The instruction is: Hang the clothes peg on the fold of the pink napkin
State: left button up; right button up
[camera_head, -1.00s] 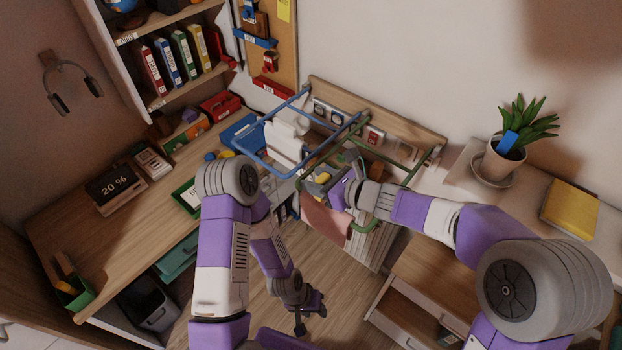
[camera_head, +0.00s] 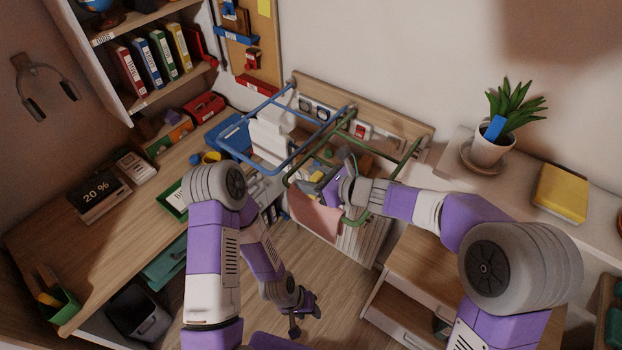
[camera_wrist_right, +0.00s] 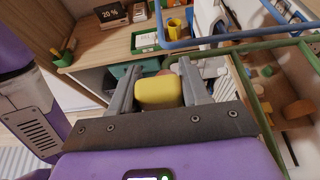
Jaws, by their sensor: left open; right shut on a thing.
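The pink napkin (camera_head: 313,216) hangs over the green rail frame on the wall, in the middle of the head view. My right gripper (camera_head: 314,184) is just above the napkin's upper part. It is shut on a yellow block-like thing, seemingly the clothes peg (camera_wrist_right: 157,92), between its fingers in the right wrist view. The peg is hidden in the head view. I cannot tell whether it touches the napkin, whose fold is largely covered by the gripper. My left gripper (camera_head: 302,320) is open and empty, low over the floor.
A blue rail frame (camera_head: 240,154) holding white cloth sits left of the green frame (camera_head: 386,180). The desk (camera_head: 118,225) is at the left. A shelf with a potted plant (camera_head: 491,147) is at the right. The floor below is clear.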

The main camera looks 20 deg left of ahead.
jog(key=shift+f, duration=0.15)
jog(key=o, duration=1.1)
